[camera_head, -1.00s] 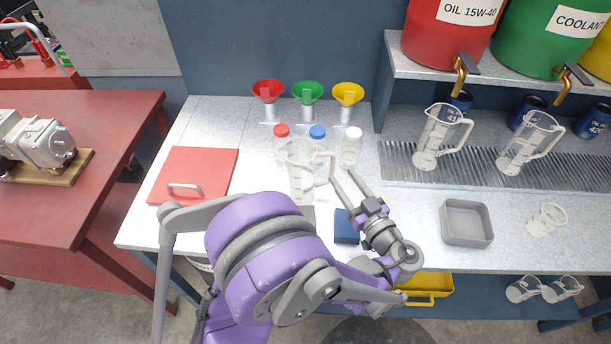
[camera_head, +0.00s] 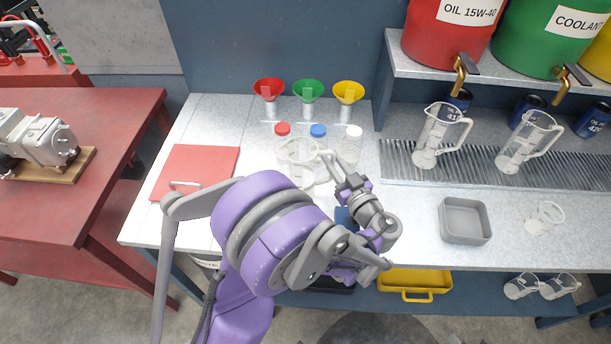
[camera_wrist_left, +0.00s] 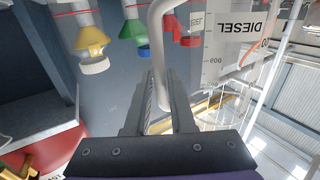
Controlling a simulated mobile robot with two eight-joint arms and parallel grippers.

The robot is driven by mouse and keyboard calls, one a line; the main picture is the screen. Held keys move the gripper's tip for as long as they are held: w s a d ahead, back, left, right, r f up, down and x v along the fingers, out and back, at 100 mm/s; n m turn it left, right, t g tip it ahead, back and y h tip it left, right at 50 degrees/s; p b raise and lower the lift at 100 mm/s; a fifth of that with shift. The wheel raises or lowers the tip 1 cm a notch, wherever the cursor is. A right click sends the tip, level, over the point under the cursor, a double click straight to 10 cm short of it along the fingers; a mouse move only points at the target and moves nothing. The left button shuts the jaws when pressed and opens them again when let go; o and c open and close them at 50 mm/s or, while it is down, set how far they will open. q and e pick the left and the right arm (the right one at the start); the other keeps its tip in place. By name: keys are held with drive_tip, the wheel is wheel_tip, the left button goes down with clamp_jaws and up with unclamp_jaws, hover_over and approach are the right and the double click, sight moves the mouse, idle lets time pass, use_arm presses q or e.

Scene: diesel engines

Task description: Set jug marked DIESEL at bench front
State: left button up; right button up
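The clear jug marked DIESEL (camera_head: 299,172) stands out over the middle of the bench, in front of the bottles. In the left wrist view its DIESEL label (camera_wrist_left: 246,24) shows at the upper right, turned by the camera angle. My left gripper (camera_head: 329,158) comes to the jug's handle from the right. In the left wrist view the fingers of my left gripper (camera_wrist_left: 163,76) close on the pale handle (camera_wrist_left: 158,38). The jug's base is partly hidden by my arm, and whether it touches the bench cannot be told. The bench front (camera_head: 430,257) is partly covered by my arm. My right gripper is out of view.
Bottles with red (camera_head: 282,129), blue (camera_head: 318,131) and white (camera_head: 354,132) caps stand behind the jug. A red panel (camera_head: 195,168) lies at left, a grey tray (camera_head: 465,220) at right. Two clear jugs (camera_head: 437,140) stand on the grating. Bare bench lies before the tray.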

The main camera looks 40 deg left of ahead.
use_arm(q)
clamp_jaws()
idle(1.1)
